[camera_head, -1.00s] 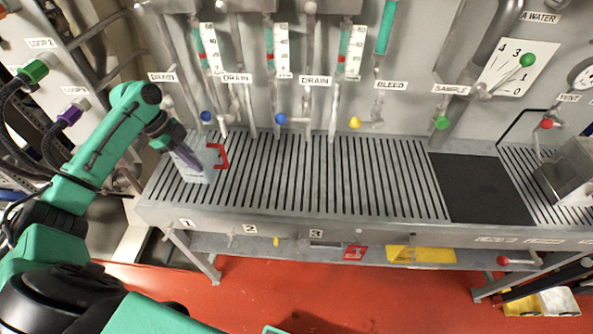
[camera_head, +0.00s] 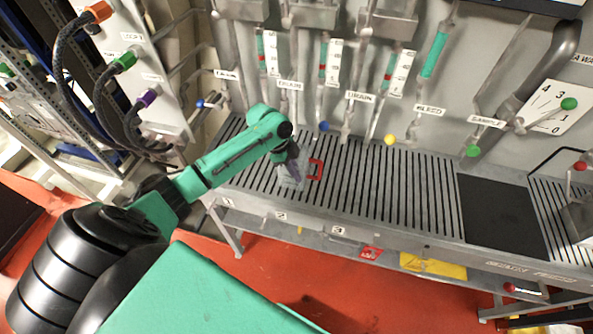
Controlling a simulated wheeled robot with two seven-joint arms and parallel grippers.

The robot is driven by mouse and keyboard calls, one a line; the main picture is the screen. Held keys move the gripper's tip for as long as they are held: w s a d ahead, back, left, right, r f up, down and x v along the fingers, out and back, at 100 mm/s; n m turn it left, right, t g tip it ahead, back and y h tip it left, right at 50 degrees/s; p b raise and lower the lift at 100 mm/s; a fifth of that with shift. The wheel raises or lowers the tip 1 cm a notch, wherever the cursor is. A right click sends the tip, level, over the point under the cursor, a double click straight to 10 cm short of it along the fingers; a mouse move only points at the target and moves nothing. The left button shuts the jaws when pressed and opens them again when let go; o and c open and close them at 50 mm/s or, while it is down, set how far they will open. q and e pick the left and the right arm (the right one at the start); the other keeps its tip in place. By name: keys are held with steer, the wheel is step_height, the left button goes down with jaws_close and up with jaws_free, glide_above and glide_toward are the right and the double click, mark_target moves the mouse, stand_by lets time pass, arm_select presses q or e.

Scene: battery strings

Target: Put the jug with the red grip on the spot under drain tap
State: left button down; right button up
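The jug with the red grip (camera_head: 287,181) is a small clear container at the left part of the slotted bench; its red grip (camera_head: 317,169) faces right. My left gripper (camera_head: 292,166) points down at the jug and is shut on it, with the fingers partly hidden against its wall. The jug is above the number 2 label (camera_head: 282,216); I cannot tell whether its base touches the slats. Drain taps hang from the wall behind: one with a blue knob (camera_head: 323,127) is behind and right of the jug, another blue knob (camera_head: 200,103) is farther left. My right gripper is out of view.
The slatted bench top (camera_head: 400,185) is clear to the right, up to a black mat (camera_head: 500,215). A yellow knob (camera_head: 390,140) and a green knob (camera_head: 473,151) hang over its back. A metal box (camera_head: 578,222) stands at the far right. Hoses (camera_head: 70,70) are at left.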

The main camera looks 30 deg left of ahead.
arm_select(q)
steer(key=c, duration=1.2)
jaws_free()
steer(key=shift+w+f, duration=0.1)
steer(key=shift+o, duration=0.6)
